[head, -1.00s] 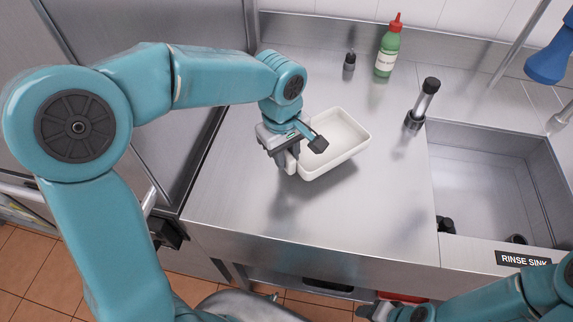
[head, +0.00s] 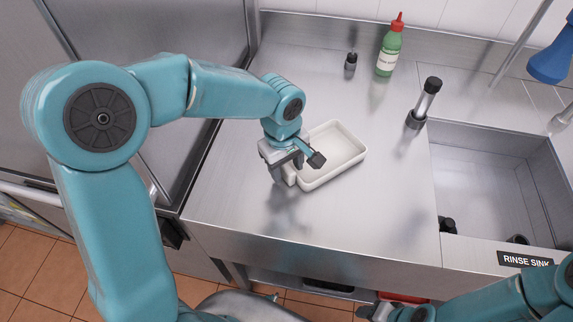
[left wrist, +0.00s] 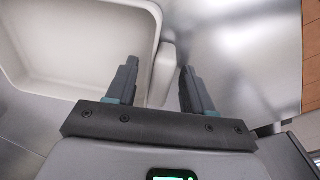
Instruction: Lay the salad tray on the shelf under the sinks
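The salad tray (head: 347,172) is a white, empty rectangular dish, seemingly resting on the steel counter left of the rinse sink. In the left wrist view its pale rim (left wrist: 152,45) is at upper left, and a small end tab (left wrist: 166,65) shows between the fingertips. My left gripper (head: 296,171) is at the tray's near-left end. Its fingers (left wrist: 160,80) are apart, either side of the tab, with a visible gap. My right gripper (head: 378,311) is low at the bottom edge, partly cut off. The shelf (head: 290,281) shows below the counter's front edge, mostly hidden.
The rinse sink (head: 490,185) is at right. A green bottle (head: 389,55), a small dark bottle (head: 351,61) and a black-topped steel post (head: 425,103) stand behind. A black item (head: 328,284) and a red item (head: 404,297) are under the counter. The front middle counter is clear.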

